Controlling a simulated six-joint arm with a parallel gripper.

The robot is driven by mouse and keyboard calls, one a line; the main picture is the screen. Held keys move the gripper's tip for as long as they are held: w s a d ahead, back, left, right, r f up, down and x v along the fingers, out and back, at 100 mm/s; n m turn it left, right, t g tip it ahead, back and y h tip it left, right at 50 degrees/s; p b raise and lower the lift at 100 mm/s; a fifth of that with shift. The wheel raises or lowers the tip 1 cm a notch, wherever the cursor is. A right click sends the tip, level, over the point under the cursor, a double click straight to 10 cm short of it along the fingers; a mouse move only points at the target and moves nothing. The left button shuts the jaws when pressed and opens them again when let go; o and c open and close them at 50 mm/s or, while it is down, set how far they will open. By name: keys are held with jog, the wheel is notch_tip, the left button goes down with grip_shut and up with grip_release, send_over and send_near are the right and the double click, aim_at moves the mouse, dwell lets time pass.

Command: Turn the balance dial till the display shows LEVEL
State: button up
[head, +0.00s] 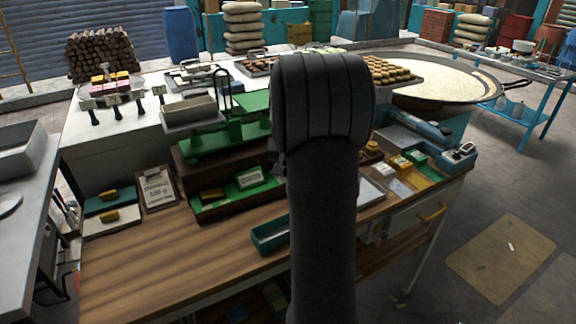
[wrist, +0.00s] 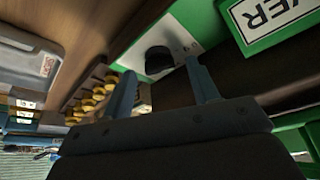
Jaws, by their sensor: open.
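A black dial (wrist: 159,58) sits on a white and green panel in the wrist view. My gripper (wrist: 160,68) is open, with one finger to the left of the dial and one to the right. Neither finger clearly touches it; I cannot tell whether the tips reach down around it. A green-framed display (wrist: 262,18) at the upper right is cut off and shows the letters "VER". In the head view a green balance (head: 208,140) stands on the wooden bench, with a small white display (head: 249,178) on its base. My arm hides my gripper and the dial there.
A teal tray (head: 270,236) lies on the bench in front of the balance. A card on a board (head: 156,187) and small trays (head: 110,208) lie to the left. Boxes (head: 402,162) and a blue tool (head: 428,129) lie to the right. The bench's front left (head: 170,265) is clear.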

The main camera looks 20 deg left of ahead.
jog(key=shift+w+f, duration=0.1)
jog(key=shift+f, duration=0.15)
jog(key=c, duration=1)
jog(key=m, duration=0.2)
jog(key=m+h, duration=0.2)
jog(key=m, duration=0.1)
jog(key=shift+a+m, duration=0.25)
jog(key=shift+m, duration=0.05)
jog(key=m+h, duration=0.1)
jog(key=m, duration=0.2)
jog(key=m+g+h, duration=0.1)
jog(key=m, duration=0.2)
jog(key=shift+w+a, duration=0.1)
jog(key=shift+a, duration=0.05)
